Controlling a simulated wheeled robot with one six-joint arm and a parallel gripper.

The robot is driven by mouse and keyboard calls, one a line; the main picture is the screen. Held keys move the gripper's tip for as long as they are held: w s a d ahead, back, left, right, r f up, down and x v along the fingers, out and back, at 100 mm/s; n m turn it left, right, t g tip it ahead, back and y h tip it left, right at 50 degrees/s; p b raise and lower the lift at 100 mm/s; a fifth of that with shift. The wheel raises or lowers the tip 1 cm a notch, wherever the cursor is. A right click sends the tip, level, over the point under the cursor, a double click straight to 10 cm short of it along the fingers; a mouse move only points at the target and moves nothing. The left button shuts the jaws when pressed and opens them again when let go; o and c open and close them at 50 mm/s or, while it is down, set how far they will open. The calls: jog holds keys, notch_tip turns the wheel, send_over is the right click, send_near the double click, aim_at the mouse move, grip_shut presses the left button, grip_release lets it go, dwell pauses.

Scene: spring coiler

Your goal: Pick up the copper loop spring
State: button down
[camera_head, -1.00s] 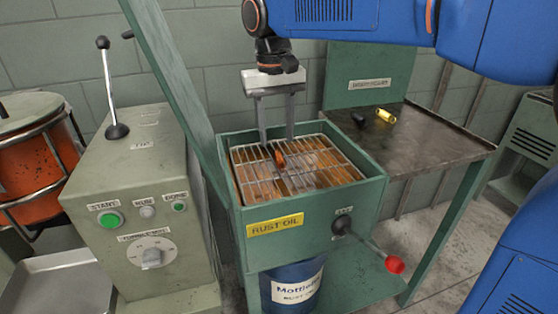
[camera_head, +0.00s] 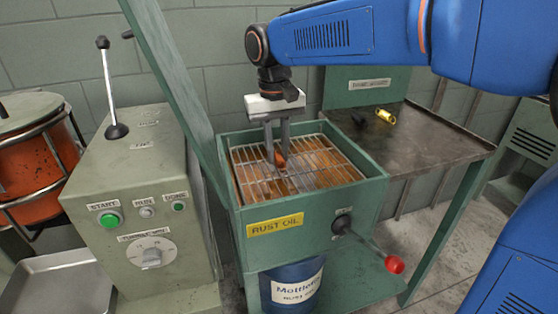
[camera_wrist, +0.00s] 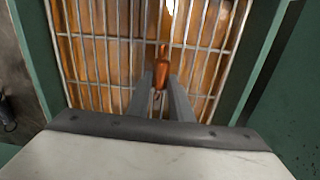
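The copper loop spring (camera_head: 281,160) is a small orange-brown piece at the wire rack in the green rust oil tank. My gripper (camera_head: 277,162) points down over the rack, its two grey fingers close together at the spring. In the wrist view the spring (camera_wrist: 161,74) shows between the fingertips (camera_wrist: 162,82), which look closed on its sides. The spring's lower part is partly hidden by the fingers. It appears still at rack height.
The tank (camera_head: 362,196) has raised green walls around the rack (camera_head: 325,160) and a red-knobbed lever (camera_head: 394,264) in front. A slanted green panel (camera_head: 172,85) rises at left, beside the control box (camera_head: 140,190). A worktable (camera_head: 430,143) at right holds a yellow spring (camera_head: 386,116).

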aim_at(277, 154)
notch_tip(277, 154, up, 22)
dwell(1.7)
jog(key=shift+s, duration=0.1)
dwell(0.9)
